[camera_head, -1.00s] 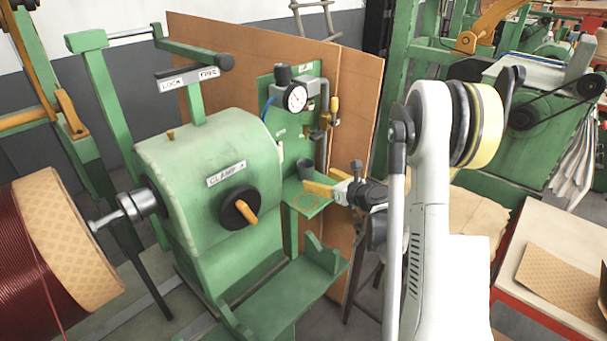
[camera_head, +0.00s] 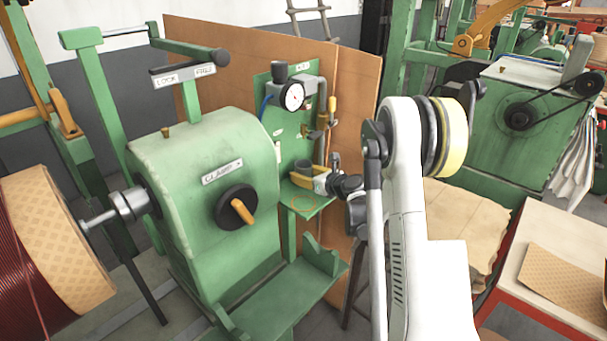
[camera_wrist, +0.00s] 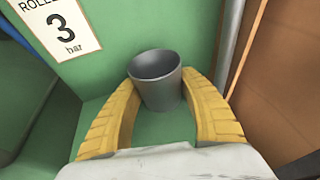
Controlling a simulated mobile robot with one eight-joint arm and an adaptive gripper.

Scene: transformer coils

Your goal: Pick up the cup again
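The small dark grey cup (camera_head: 302,167) stands upright on the green shelf (camera_head: 314,206) beside the green clamp machine. In the wrist view the cup (camera_wrist: 160,85) shows its open, empty-looking mouth. My gripper (camera_head: 307,177) is level with the cup, just above the shelf. In the wrist view the yellow fingers of my gripper (camera_wrist: 158,84) are spread, one on each side of the cup, with the tips close to its sides. I cannot tell whether either finger touches it.
A green panel with a pressure gauge (camera_head: 292,97) rises behind the shelf. A brown board (camera_head: 355,120) stands close on the right. The clamp machine (camera_head: 205,155) with its black knob is on the left. A grey pipe (camera_wrist: 230,40) runs upright near the right finger.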

